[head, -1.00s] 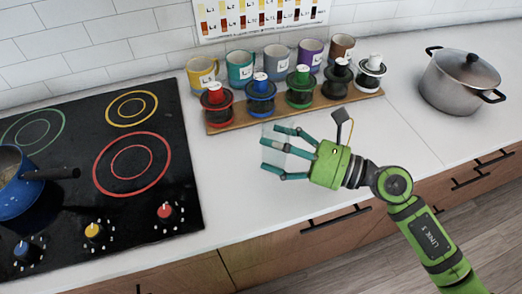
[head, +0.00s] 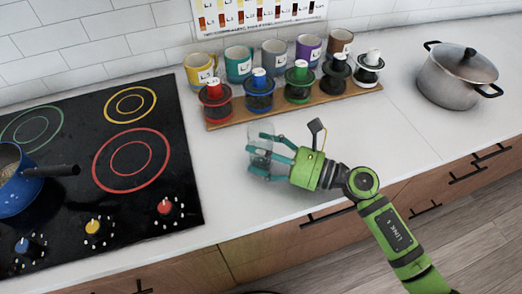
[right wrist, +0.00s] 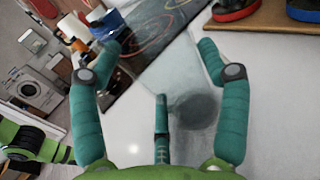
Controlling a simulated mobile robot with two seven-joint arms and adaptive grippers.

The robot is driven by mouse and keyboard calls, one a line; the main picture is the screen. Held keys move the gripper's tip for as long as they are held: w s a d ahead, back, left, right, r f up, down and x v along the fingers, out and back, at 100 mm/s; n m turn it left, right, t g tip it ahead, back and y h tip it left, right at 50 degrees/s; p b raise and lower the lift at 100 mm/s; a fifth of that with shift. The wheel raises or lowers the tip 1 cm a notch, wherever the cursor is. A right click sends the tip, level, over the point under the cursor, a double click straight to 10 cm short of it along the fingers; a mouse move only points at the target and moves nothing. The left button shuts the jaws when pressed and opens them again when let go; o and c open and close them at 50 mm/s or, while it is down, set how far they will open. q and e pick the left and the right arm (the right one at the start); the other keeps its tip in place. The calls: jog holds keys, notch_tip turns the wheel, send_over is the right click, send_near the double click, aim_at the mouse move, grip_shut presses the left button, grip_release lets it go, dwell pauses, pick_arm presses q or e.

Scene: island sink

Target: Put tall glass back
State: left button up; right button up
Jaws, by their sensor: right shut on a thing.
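A clear tall glass (head: 260,158) is in the fingers of my right gripper (head: 268,157) in the head view. The teal fingers are shut around it, over the white counter in front of the wooden rack. In the right wrist view the glass (right wrist: 192,110) shows faintly as a see-through shape with a grey round end, between the fingers of my right gripper (right wrist: 160,75). I cannot tell whether its base touches the counter. My left gripper does not show.
A wooden rack (head: 222,122) holds several jars with coloured lids, with mugs behind it. A black cooktop (head: 100,185) with a blue pan (head: 14,192) is at the left. A steel pot (head: 450,85) stands at the back right. Counter right of the gripper is clear.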

jog(key=o, duration=1.3)
jog(key=shift+r+p, duration=0.25)
jog(key=shift+p, duration=0.1)
jog(key=b+v, duration=0.1)
jog(key=v, duration=0.2)
jog(key=b+v, duration=0.2)
jog(key=v, duration=0.2)
jog(key=b+v, duration=0.1)
jog(key=v, duration=0.2)
jog(key=shift+s+d+f+b, duration=0.15)
jog(key=shift+d+f+b, duration=0.15)
jog(key=shift+f+b, duration=0.05)
jog(key=shift+s+d+r, duration=0.25)
jog(key=shift+d, duration=0.35)
